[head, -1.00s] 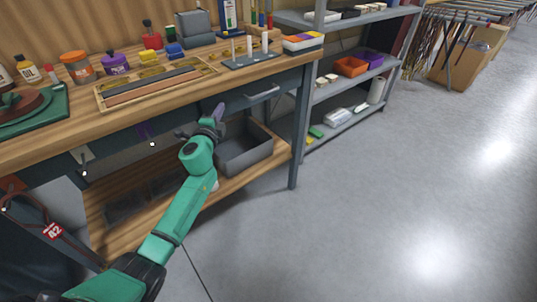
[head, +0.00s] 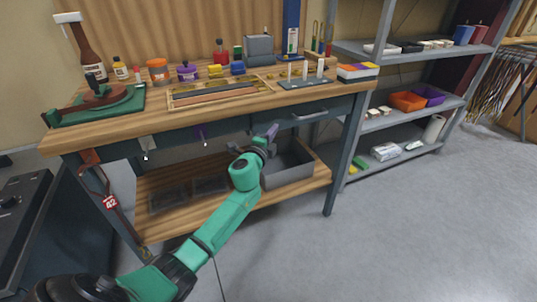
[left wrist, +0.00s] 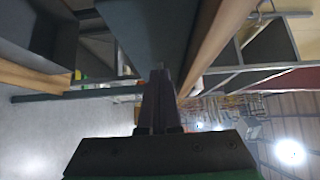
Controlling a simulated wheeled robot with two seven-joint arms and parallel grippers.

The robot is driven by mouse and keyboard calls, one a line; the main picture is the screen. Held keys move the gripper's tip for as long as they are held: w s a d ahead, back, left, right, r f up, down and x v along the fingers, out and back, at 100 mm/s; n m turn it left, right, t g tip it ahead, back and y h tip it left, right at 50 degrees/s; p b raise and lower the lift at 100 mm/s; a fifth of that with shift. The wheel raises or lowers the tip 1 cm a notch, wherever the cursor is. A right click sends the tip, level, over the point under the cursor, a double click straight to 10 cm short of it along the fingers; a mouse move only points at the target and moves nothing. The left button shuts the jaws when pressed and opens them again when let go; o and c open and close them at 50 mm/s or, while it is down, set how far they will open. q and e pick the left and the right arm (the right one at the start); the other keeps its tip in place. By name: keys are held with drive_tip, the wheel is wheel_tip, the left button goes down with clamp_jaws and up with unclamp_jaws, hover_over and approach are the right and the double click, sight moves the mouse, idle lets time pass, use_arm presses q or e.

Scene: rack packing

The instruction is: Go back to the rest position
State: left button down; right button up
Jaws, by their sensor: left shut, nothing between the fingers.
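My left gripper (head: 271,132) is at the end of my green arm, which reaches in from the lower left of the head view. It is in front of the workbench (head: 110,138), below the top's front edge and near the drawer handle. In the left wrist view the two dark fingers of the left gripper (left wrist: 160,75) lie together with nothing between them. The workbench's underside and edge show close beyond them. My right gripper is not in view.
A grey bin (head: 290,172) stands on the bench's lower shelf, close to my left gripper. A grey metal rack (head: 400,118) with an orange bin (head: 407,101) stands at the right. A dark cabinet (head: 30,215) is at the left. The floor at the right front is clear.

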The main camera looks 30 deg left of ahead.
use_arm(q)
drive_tip(key=s, duration=0.9)
drive_tip(key=s+a+f+n+g, duration=0.1)
drive_tip(key=s+f+n+g, duration=0.15)
drive_tip(key=f, duration=0.85)
drive_tip(key=s+a+f+n+g, duration=0.1)
drive_tip(key=s+f+n+g, duration=0.15)
drive_tip(key=f, duration=0.95)
drive_tip(key=s+d+f+n+g, duration=0.1)
drive_tip(key=s+f+n+g, duration=0.5)
drive_tip(key=s+f, duration=1.5)
drive_tip(key=s+d+f+n+g+h, duration=0.1)
drive_tip(key=s+d+f+g, duration=0.1)
drive_tip(key=s+f, duration=0.35)
drive_tip(key=s+d+f+n+g, duration=0.1)
drive_tip(key=s+f+g, duration=0.1)
drive_tip(key=s, duration=0.6)
drive_tip(key=s+d+f+n+g+h, duration=0.1)
drive_tip(key=s+d+f+n+g, duration=0.1)
drive_tip(key=s+f, duration=0.35)
wheel_tip(320, 180, up, 16)
drive_tip(key=s+p, duration=0.1)
drive_tip(key=p, duration=1.4)
drive_tip(key=shift+a, duration=0.35)
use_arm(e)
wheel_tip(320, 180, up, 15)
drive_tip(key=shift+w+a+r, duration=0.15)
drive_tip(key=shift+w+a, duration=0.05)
use_arm(q)
drive_tip(key=shift+f, duration=0.1)
